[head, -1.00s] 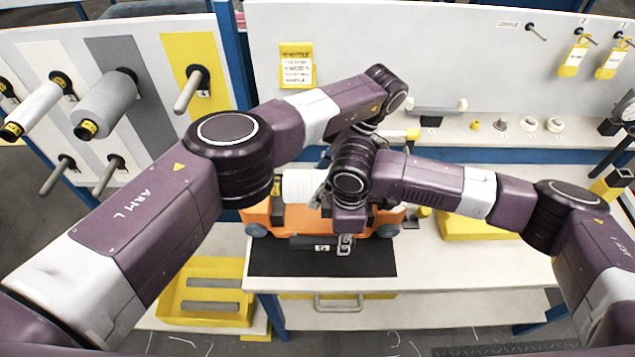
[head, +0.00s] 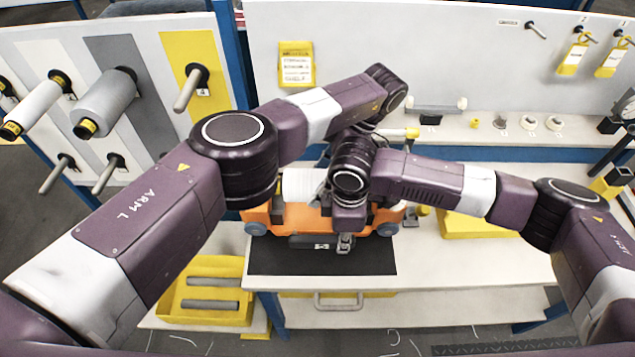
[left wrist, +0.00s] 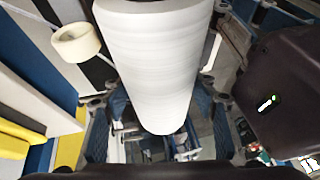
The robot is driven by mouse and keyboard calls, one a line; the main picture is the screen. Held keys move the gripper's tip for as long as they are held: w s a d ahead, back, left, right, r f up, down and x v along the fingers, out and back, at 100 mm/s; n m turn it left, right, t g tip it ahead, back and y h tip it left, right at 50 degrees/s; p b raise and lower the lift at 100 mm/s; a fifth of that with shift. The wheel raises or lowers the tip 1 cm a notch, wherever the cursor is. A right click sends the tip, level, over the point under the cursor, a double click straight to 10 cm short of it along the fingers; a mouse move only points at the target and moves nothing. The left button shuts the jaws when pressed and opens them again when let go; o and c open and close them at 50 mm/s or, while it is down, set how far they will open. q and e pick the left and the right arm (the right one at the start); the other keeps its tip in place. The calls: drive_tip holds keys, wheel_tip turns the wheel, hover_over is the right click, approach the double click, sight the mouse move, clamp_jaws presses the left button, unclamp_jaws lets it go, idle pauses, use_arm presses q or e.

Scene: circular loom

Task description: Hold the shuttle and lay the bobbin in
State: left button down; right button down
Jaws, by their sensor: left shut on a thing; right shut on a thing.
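The white bobbin (head: 301,186) shows just above the orange shuttle (head: 285,222) in the head view. It fills the upper middle of the left wrist view (left wrist: 155,60), lying between the fingers of my left gripper (left wrist: 160,118), which is shut on it. In the head view the left gripper is mostly hidden behind my arms. The shuttle, with grey-blue wheels, is at the back of the black mat (head: 320,263). My right gripper (head: 345,243) points down at its front and is shut on it. The contact between bobbin and shuttle is hidden.
My two arms cross closely above the shuttle. A spool rack (head: 112,100) stands at left, a yellow tray (head: 205,318) with grey rods below it. A yellow tray (head: 480,228) lies right of the shuttle. The white bench (head: 480,268) is clear at front right.

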sight(311, 178)
use_arm(q)
drive_tip(key=shift+f, duration=1.05)
idle(0.5)
drive_tip(key=c, duration=0.7)
unclamp_jaws()
drive_tip(key=shift+c, duration=0.2)
drive_tip(key=shift+d, duration=0.1)
wheel_tip(311, 178, up, 9)
drive_tip(key=shift+f, duration=0.1)
drive_tip(key=shift+r, duration=0.65)
drive_tip(key=shift+a, duration=0.2)
